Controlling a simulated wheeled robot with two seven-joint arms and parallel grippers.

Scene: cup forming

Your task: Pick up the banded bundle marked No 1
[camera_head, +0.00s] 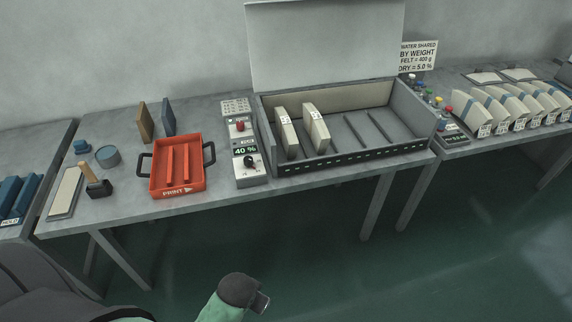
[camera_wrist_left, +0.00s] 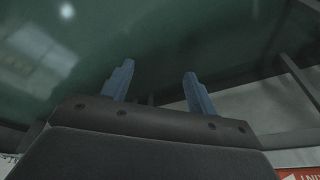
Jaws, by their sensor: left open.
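Several pale bundles with blue bands (camera_head: 510,104) stand in a row on the right table, each with a small white tag at its front foot. The tag numbers are too small for me to read, so I cannot tell which is No 1. Two pale slabs with tags, one on the left (camera_head: 287,132) and one on the right (camera_head: 316,128), stand in the open box. My left gripper (camera_head: 262,301) is low in front of the middle table, far from the bundles. In the left wrist view its two blue fingers (camera_wrist_left: 158,86) are apart with nothing between them. My right gripper is out of view.
The open box (camera_head: 350,155) with a raised lid (camera_head: 325,40) stands on the middle table, with slots free at its right. A red tray (camera_head: 178,168), a control panel (camera_head: 245,150) and a stamp (camera_head: 97,185) sit left of it. Green floor (camera_head: 400,270) is clear in front.

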